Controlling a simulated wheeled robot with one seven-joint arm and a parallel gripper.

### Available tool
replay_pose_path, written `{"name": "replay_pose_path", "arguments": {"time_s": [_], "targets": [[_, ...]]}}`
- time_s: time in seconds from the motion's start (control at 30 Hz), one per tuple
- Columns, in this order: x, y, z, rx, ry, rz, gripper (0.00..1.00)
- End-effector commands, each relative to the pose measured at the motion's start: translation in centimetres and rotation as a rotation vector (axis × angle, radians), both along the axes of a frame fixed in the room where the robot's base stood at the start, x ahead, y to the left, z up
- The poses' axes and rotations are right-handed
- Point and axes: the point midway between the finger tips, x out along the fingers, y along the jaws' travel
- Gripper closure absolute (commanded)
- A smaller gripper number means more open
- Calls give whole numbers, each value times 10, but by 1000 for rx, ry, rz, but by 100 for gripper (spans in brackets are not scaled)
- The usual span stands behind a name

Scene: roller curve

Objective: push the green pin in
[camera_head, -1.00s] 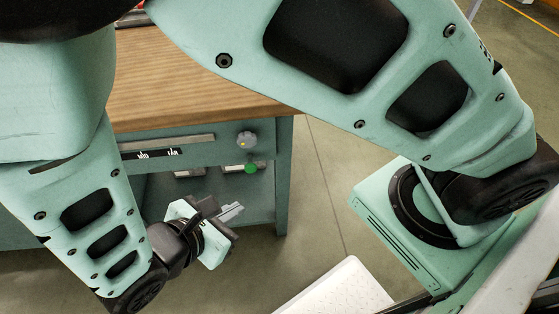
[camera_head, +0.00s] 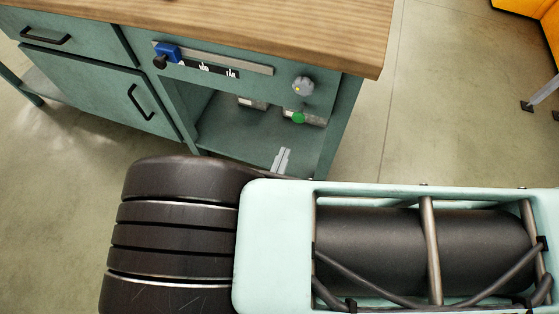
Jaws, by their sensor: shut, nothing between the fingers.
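The green pin (camera_head: 298,118) shows as a small round green head on a grey fitting, under the right end of the bench. My gripper (camera_head: 284,157) shows only as pale grey fingertips just below and a little left of the pin in the picture. The fingertips look shut together and empty, and point up towards the pin. A gap shows between them and the pin. My arm hides the rest of the gripper.
The teal bench (camera_head: 85,93) has a wooden top (camera_head: 250,25) overhanging the open bay. A grey knob (camera_head: 303,86) sits just above the pin. A blue part with a black knob (camera_head: 165,56) is on the left of the panel. Open floor lies to the right.

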Motion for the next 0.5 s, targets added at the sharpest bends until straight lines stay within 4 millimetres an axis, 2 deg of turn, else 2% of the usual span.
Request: {"name": "replay_pose_path", "arguments": {"time_s": [0.2,0.4,0.5], "targets": [[43,-17,1,-1,-1,-5,100],[71,-27,1,1,1,-4,100],[78,-29,0,1,1,-2,100]]}}
